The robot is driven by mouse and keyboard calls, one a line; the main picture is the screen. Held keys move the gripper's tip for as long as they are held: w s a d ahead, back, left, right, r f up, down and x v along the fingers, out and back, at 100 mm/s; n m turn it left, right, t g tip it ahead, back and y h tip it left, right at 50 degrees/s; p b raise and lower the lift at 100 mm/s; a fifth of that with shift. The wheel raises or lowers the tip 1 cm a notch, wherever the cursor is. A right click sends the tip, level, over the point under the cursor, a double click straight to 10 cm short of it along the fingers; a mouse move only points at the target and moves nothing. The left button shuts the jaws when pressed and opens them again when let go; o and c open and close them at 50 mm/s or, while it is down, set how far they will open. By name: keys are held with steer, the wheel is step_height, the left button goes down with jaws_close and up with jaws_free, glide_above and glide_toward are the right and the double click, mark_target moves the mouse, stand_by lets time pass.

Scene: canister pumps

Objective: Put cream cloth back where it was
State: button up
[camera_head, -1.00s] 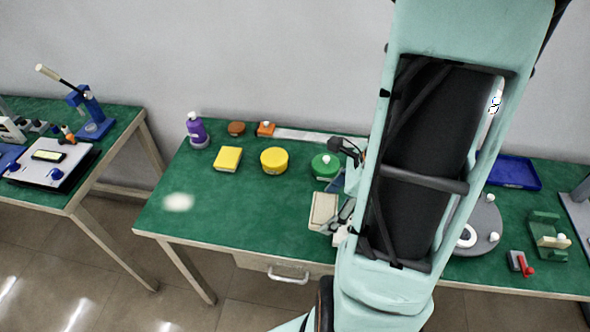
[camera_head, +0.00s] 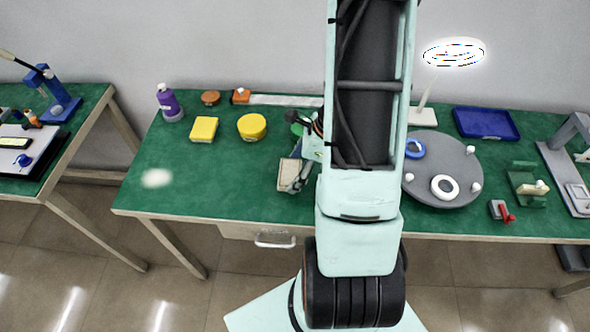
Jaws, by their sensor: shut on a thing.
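The cream cloth (camera_head: 287,175) appears as a flat, pale rectangle near the middle of the green bench, left of my arm. My gripper (camera_head: 302,177) is at its right edge, partly hidden by my own arm. The fingers look shut on the cloth, though the contact is small and hard to see. I cannot tell whether the cloth touches the bench or hangs just above it.
A grey turntable (camera_head: 445,190) and blue tray (camera_head: 486,123) stand right.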

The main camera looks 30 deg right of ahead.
steer(key=shift+r, duration=0.1)
steer(key=o, duration=1.1)
steer(key=p+v, duration=0.2)
steer(key=v, duration=1)
